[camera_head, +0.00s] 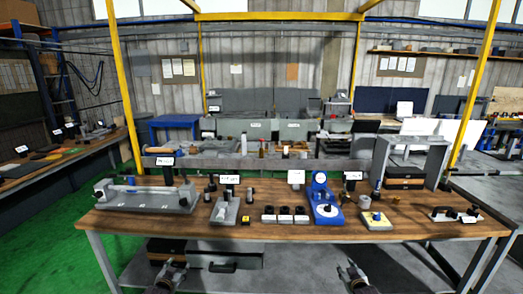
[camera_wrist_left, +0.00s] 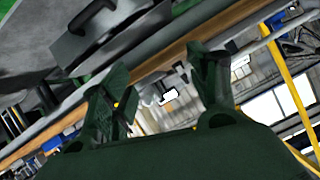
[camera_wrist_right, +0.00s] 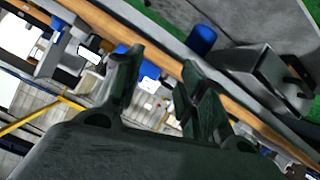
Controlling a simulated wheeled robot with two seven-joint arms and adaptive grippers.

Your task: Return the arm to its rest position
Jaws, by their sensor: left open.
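My left gripper (camera_head: 172,268) is at the bottom of the head view, in front of the workbench and below its top. In the left wrist view its two dark fingers (camera_wrist_left: 160,75) stand apart with nothing between them. My right gripper (camera_head: 350,268) is also low in front of the bench, further right. In the right wrist view its fingers (camera_wrist_right: 163,70) are apart, with a visible gap and nothing held. Both grippers appear clear of the bench.
The wooden workbench (camera_head: 270,228) carries a grey grinder fixture (camera_head: 140,198), a blue dial gauge stand (camera_head: 322,205), a grey press frame (camera_head: 437,165) and several small parts. A grey drawer box (camera_head: 225,256) is on the shelf below. Green floor lies to the left.

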